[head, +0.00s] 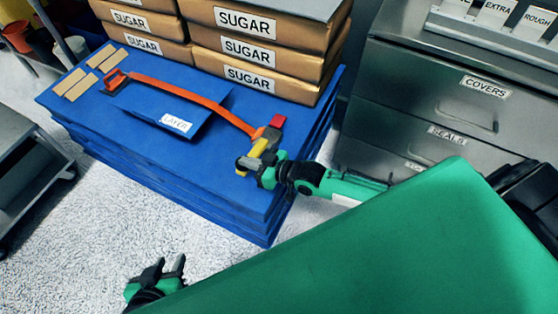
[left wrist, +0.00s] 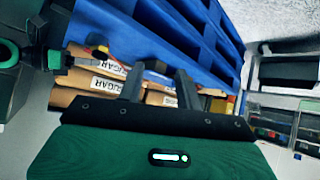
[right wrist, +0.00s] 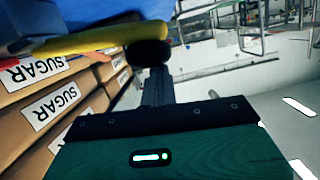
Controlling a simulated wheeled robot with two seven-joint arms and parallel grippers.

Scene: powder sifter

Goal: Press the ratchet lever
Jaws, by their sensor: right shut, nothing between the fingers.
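The ratchet lever is a yellow handle (head: 259,147) at the front right corner of the blue layer stack, beside a red piece (head: 277,121) and the end of an orange strap (head: 190,97). In the right wrist view the yellow handle (right wrist: 100,40) runs across the top and has a dark round end (right wrist: 148,53). My right gripper (head: 246,166) is shut at the lever's near end. Its fingers (right wrist: 157,86) overlap the dark end in the picture; I cannot tell whether they touch. My left gripper (head: 169,267) is open and empty, low over the floor in front of the stack.
Boxes marked SUGAR (head: 248,51) stand on the back of the blue stack (head: 110,120). A flap marked LAYER (head: 176,124) lies on top. Grey drawers marked COVERS (head: 486,87) stand at right. A grey cart (head: 30,165) is at left. Speckled floor lies between.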

